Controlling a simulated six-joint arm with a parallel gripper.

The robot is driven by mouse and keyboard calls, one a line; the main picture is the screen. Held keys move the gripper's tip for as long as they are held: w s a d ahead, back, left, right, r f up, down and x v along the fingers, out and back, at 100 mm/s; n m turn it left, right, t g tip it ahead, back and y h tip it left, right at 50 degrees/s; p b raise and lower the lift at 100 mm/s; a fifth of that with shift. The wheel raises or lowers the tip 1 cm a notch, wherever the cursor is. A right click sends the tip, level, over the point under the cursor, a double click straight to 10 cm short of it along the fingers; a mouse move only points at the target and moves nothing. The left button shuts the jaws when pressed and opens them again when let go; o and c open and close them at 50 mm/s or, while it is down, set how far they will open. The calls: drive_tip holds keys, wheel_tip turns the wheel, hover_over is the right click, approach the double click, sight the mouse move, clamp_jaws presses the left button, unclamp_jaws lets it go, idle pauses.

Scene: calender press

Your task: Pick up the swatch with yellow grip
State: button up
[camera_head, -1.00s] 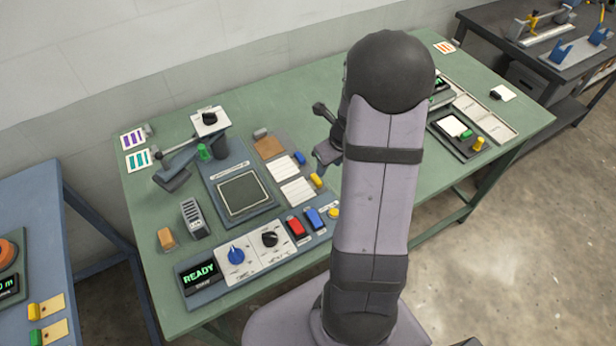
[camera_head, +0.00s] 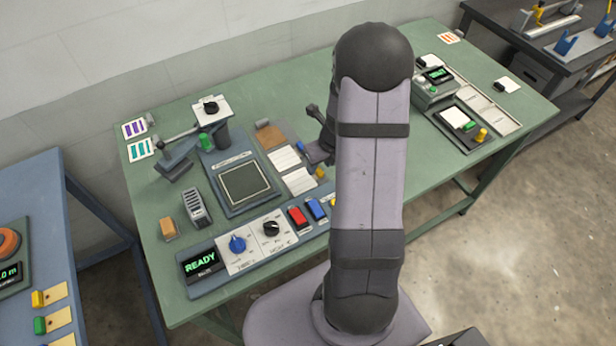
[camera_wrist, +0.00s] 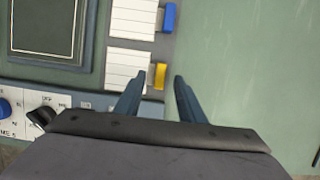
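The swatch with yellow grip (camera_wrist: 129,68) is a white lined card lying flat on the panel right of the press, with its yellow grip (camera_wrist: 160,76) at the right edge in the wrist view. In the head view the white card (camera_head: 300,181) shows and the yellow grip (camera_head: 320,173) is partly covered by my arm. My gripper (camera_wrist: 155,78) is open and empty. Its two fingers point toward the yellow grip, which lies between their tips in the picture. The gap in height cannot be judged. In the head view part of my gripper (camera_head: 318,152) shows just above the cards.
A similar card with a blue grip (camera_wrist: 168,18) lies just beyond. The press plate (camera_head: 245,183) is left of the cards. A control panel with knobs, red button (camera_head: 298,217), blue button (camera_head: 316,210) and READY display (camera_head: 200,262) runs along the front.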

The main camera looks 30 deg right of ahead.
drive_tip(key=shift+x, duration=1.1)
drive_tip(key=shift+c, duration=0.6)
clamp_jaws()
